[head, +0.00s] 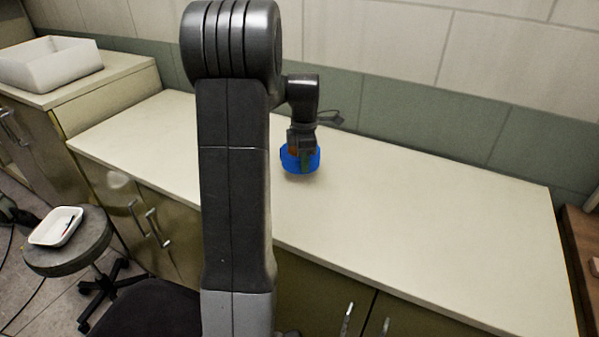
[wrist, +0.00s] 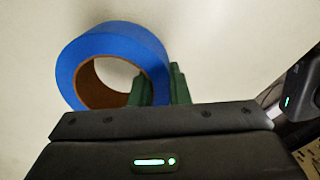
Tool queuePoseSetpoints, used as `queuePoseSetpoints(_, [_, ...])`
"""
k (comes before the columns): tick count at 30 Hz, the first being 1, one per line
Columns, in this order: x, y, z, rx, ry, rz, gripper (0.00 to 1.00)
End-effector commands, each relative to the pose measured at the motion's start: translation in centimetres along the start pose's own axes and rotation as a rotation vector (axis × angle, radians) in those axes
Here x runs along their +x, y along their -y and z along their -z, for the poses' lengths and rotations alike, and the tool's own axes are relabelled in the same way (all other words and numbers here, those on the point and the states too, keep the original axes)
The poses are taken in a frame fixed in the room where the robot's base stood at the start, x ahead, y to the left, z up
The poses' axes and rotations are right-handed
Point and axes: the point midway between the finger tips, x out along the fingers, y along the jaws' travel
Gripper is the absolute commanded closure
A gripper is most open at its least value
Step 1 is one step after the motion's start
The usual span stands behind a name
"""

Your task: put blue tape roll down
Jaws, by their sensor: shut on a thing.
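The blue tape roll (head: 287,161) is in my gripper (head: 303,158) over the cream countertop (head: 420,215), near the wall side. In the wrist view the roll (wrist: 95,46) shows its blue outer band and brown cardboard core. The green fingers of my gripper (wrist: 160,88) are shut on the roll's wall, one finger inside the core and one outside. The roll is at or just above the countertop; I cannot tell whether it touches. Part of the roll is hidden behind the fingers in the head view.
The countertop is bare to the right and left of the roll. A tiled wall (head: 400,90) runs behind it. A white sink-like basin (head: 50,64) is at the far left. A stool (head: 70,250) with a white tray (head: 57,227) stands at the lower left.

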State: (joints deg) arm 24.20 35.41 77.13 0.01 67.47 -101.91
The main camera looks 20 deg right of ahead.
Motion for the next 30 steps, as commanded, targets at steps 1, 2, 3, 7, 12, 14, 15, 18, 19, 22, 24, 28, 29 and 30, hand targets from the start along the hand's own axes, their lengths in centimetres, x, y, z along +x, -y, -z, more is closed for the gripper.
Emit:
queuePoseSetpoints(1, [0.5, 0.0, 0.0, 0.0, 0.0, 0.001, 1.0])
queuePoseSetpoints(2, [0.7, 0.0, 0.0, 0.0, 0.0, 0.0, 1.0])
queuePoseSetpoints(3, [0.9, -0.1, 0.0, 0.0, 0.0, -0.001, 1.0])
queuePoseSetpoints(7, [2.2, 0.0, 0.0, 0.0, 0.0, 0.001, 1.0])
queuePoseSetpoints(12, [4.4, 0.0, 0.0, 0.0, 0.0, 0.001, 1.0])
queuePoseSetpoints(14, [4.6, 0.0, 0.0, 0.0, 0.0, -0.001, 1.0])
queuePoseSetpoints(15, [4.6, 0.0, 0.0, 0.0, 0.0, -0.002, 1.0])
queuePoseSetpoints(18, [4.6, 0.0, 0.0, 0.0, 0.0, -0.002, 1.0])
queuePoseSetpoints(19, [4.6, 0.0, 0.0, 0.0, 0.0, -0.002, 1.0])
queuePoseSetpoints(22, [4.9, 0.0, 0.0, 0.0, 0.0, -0.001, 1.0])
queuePoseSetpoints(24, [4.9, 0.0, 0.0, 0.0, 0.0, -0.001, 0.78])
queuePoseSetpoints(28, [4.9, 0.0, 0.0, 0.0, 0.0, -0.001, 0.62])
queuePoseSetpoints(29, [4.9, 0.0, 0.0, 0.0, 0.0, -0.001, 0.62])
queuePoseSetpoints(30, [4.9, 0.0, 0.0, 0.0, 0.0, -0.001, 0.62])
